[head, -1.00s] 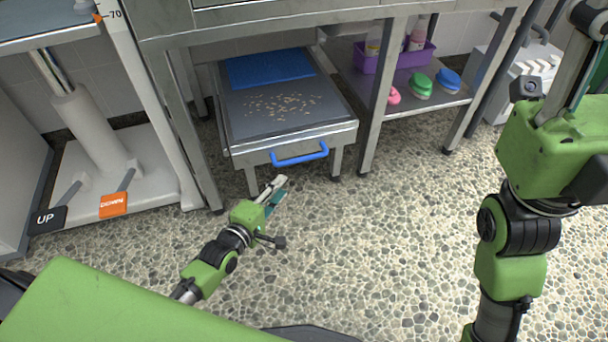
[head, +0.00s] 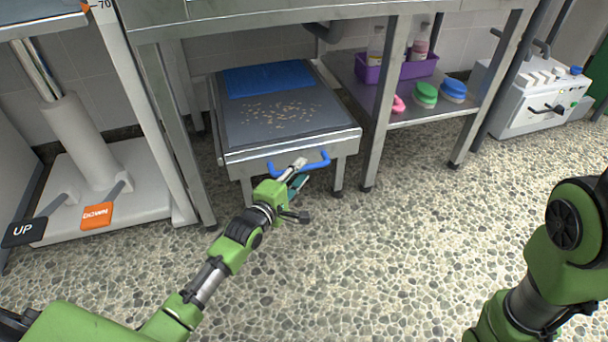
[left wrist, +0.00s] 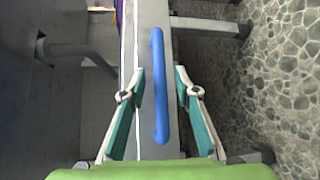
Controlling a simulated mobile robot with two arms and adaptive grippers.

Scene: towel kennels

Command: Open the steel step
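The steel step (head: 240,158) is a low pull-out platform under the table frame, with a dark top, crumbs scattered on it and a blue mat at its back. Its blue handle (head: 318,163) is on the front face, and the handle also shows in the left wrist view (left wrist: 160,90). My left gripper (head: 301,173) is at the handle. In the left wrist view its open fingers (left wrist: 158,88) stand on either side of the bar, with gaps between. My right arm shows at the right edge, but its gripper is out of view.
A lift column with UP (head: 24,232) and DOWN (head: 97,215) pedals stands at the left. A lower shelf at right holds a purple bin (head: 418,68) and several brushes. A white machine (head: 535,95) stands beyond. The pebbled floor in front is clear.

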